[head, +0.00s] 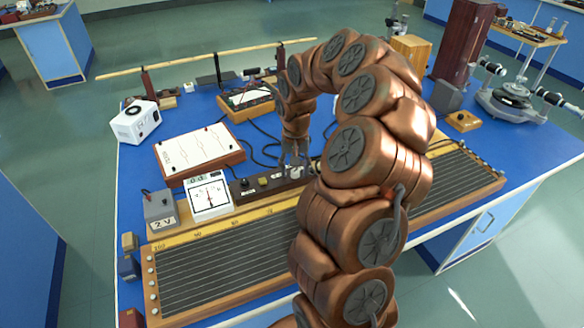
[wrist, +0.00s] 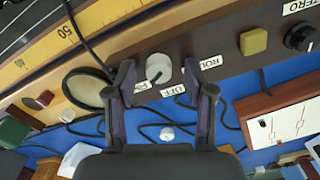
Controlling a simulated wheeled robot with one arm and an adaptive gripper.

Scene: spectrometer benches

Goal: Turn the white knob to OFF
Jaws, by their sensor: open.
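The white knob (wrist: 159,67) sits on the brown panel strip (wrist: 217,48) in the wrist view. A dark mark on it slants to the lower left, toward a partly hidden label (wrist: 141,87). The OFF label (wrist: 173,90) is just below the knob, and a label starting ROU (wrist: 211,62) is to its right. My gripper (wrist: 158,80) is open, with one finger on each side of the knob; I cannot tell whether they touch it. In the head view my gripper (head: 294,158) points down at the panel, where the knob (head: 297,172) is partly hidden.
A yellow button (wrist: 254,42) and a black knob (wrist: 300,37) labelled ZERO are further right on the panel. A white meter (head: 209,198), a white board (head: 199,150) and a wire-strung board (head: 220,267) crowd the blue bench. Dark cables (wrist: 270,100) lie behind the panel.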

